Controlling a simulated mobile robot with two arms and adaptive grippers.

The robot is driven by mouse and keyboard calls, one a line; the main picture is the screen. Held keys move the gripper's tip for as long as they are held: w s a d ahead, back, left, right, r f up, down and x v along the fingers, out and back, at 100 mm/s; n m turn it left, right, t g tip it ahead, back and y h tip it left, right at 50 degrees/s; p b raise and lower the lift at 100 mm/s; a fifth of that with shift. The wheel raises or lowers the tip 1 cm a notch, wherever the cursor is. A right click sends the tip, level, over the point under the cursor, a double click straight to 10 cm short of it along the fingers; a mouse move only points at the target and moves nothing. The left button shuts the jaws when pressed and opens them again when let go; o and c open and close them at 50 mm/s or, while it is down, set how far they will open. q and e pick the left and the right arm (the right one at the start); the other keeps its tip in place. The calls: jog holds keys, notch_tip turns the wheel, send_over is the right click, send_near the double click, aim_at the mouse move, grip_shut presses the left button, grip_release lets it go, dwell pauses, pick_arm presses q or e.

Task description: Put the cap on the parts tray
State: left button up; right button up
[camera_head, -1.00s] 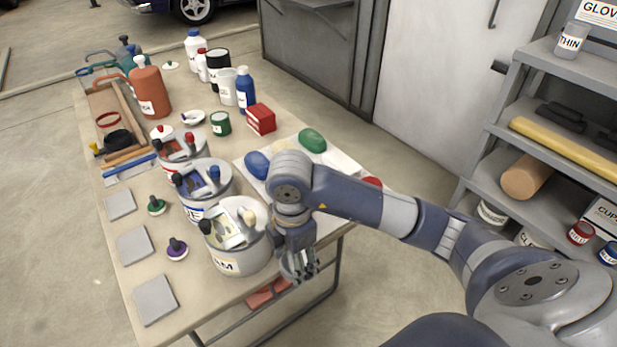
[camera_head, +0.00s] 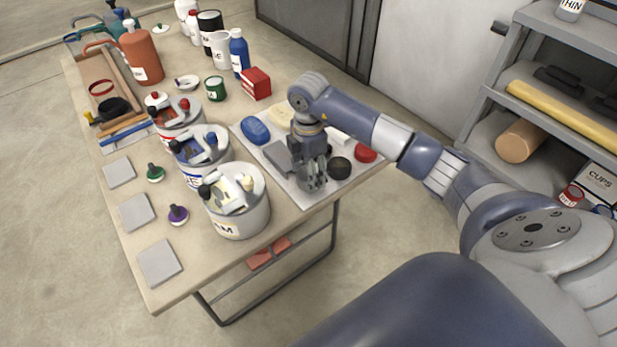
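The pale flat tray (camera_head: 291,186) lies at the table's near right corner. On it are a blue oval piece (camera_head: 255,130), a yellow piece (camera_head: 281,116), a grey block (camera_head: 277,156), a black round cap-like piece (camera_head: 340,168) and a red round piece (camera_head: 366,153). I cannot tell which piece is the task's cap. My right gripper (camera_head: 316,184) points down over the tray's near part, just left of the black piece. Its fingers look apart, but what lies between them is too small to tell. My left gripper is out of view.
Three cans with tools on top, such as the nearest (camera_head: 240,215), stand left of the tray. A red box (camera_head: 256,83) and bottles (camera_head: 239,53) stand behind. Grey square pads (camera_head: 160,262) line the left edge. A grey shelf (camera_head: 560,115) stands at right.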

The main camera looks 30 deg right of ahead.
notch_tip(320, 180, down, 2)
jog(key=shift+f+p, duration=0.25)
jog(key=shift+p, duration=0.15)
jog(key=shift+f, duration=0.5)
jog(key=shift+f, duration=0.15)
jog(key=o, duration=1.1)
